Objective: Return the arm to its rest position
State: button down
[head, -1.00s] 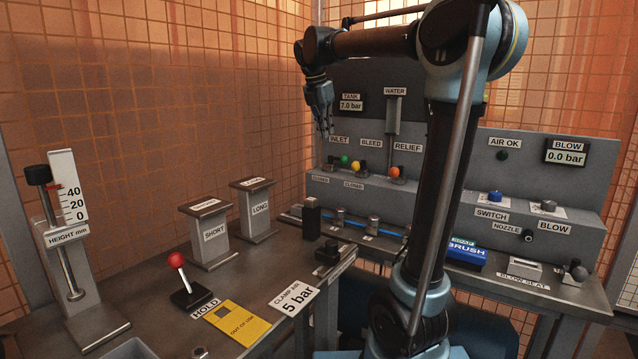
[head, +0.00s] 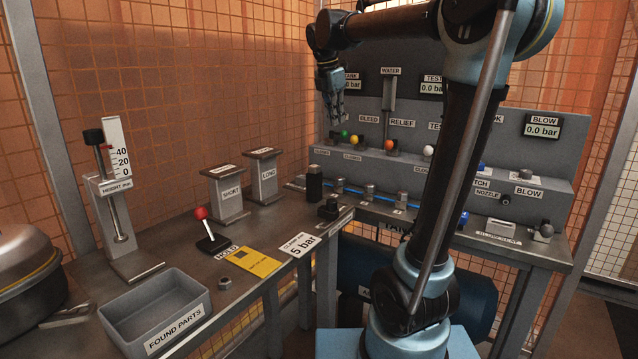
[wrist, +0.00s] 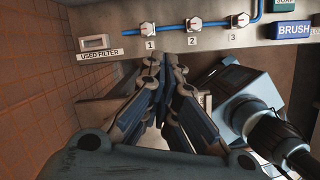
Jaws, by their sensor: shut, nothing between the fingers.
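My arm is raised and bent, with its upper link reaching left across the top of the head view. My gripper (head: 336,112) hangs from its end, fingers pointing down, in front of the panel's left end. It is shut and empty. In the wrist view my gripper (wrist: 170,75) has its fingers close together, with nothing between them. My own base and arm links show at the right of the wrist view.
The panel bench carries coloured knobs (head: 354,140) and a BLOW display (head: 541,127). The left bench holds a red-knobbed lever (head: 201,213), SHORT (head: 230,197) and LONG (head: 266,175) stands, a height gauge (head: 117,190) and a FOUND PARTS bin (head: 178,336). Air above the left bench is clear.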

jog(key=s+d+f+m+y, duration=0.1)
jog(key=s+d+f+m, duration=0.4)
jog(key=s+f+m, duration=0.25)
jog(key=s+d+f+m, duration=0.6)
jog(key=s+f, duration=0.2)
jog(key=s, duration=0.1)
jog(key=s+d+f+m+y, duration=0.1)
jog(key=s+d+f+m, duration=0.1)
jog(key=s+f+m, duration=0.9)
notch_tip(320, 180, down, 7)
jog(key=s, duration=0.3)
jog(key=shift+d+m, duration=0.2)
jog(key=shift+m, duration=0.15)
jog(key=shift+w, duration=0.15)
jog(key=shift+w+f, duration=0.1)
jog(key=shift+w, duration=0.25)
